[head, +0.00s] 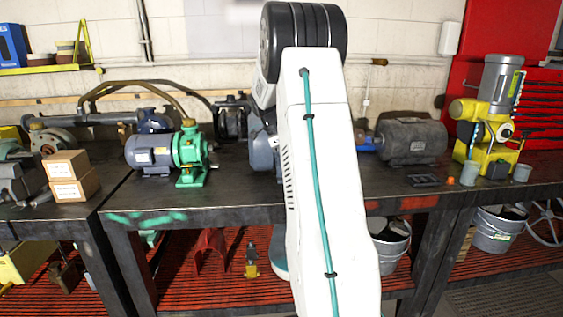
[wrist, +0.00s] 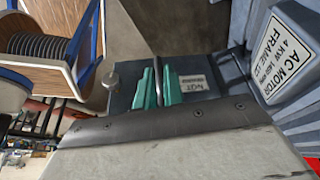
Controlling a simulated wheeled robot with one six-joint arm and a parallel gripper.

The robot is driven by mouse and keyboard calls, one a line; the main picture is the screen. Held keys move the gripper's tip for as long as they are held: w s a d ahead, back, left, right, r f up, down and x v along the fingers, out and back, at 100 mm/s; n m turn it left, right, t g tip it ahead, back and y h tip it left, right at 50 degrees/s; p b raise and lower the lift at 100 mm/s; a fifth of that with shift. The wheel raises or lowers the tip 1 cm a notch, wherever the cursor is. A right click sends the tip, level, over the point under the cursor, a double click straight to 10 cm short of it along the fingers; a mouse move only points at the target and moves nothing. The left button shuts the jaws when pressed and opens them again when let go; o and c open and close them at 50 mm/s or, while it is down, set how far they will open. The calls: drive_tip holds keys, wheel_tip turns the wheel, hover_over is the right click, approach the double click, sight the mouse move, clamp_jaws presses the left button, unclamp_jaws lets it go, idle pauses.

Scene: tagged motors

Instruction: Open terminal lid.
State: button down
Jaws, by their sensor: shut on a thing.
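In the wrist view, the blue-grey terminal lid (wrist: 205,68) carries a small white label and a round-headed knob (wrist: 112,81). A thin upright handle (wrist: 156,62) stands on the lid. My gripper (wrist: 157,88) has teal fingertips on both sides of this handle and is shut on it. I cannot tell whether the lid is raised. The grey-blue motor (wrist: 250,90) bears a white AC MOTOR plate at the right. In the head view, part of a blue-grey motor (head: 262,150) shows beside my arm, which hides my gripper and the lid.
A green-and-blue pump (head: 187,152) stands left on the dark workbench (head: 240,195), with cardboard boxes (head: 72,180) farther left. A dark grey motor (head: 411,143) and a yellow machine (head: 487,125) stand to the right. In the wrist view, a wound spool (wrist: 45,48) is at upper left.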

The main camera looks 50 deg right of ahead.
drive_tip(key=shift+d+r, duration=0.1)
drive_tip(key=shift+d, duration=0.05)
drive_tip(key=c, duration=1.5)
unclamp_jaws()
drive_tip(key=shift+d, duration=0.1)
drive_tip(key=v, duration=0.7)
drive_tip(key=shift+r, duration=0.35)
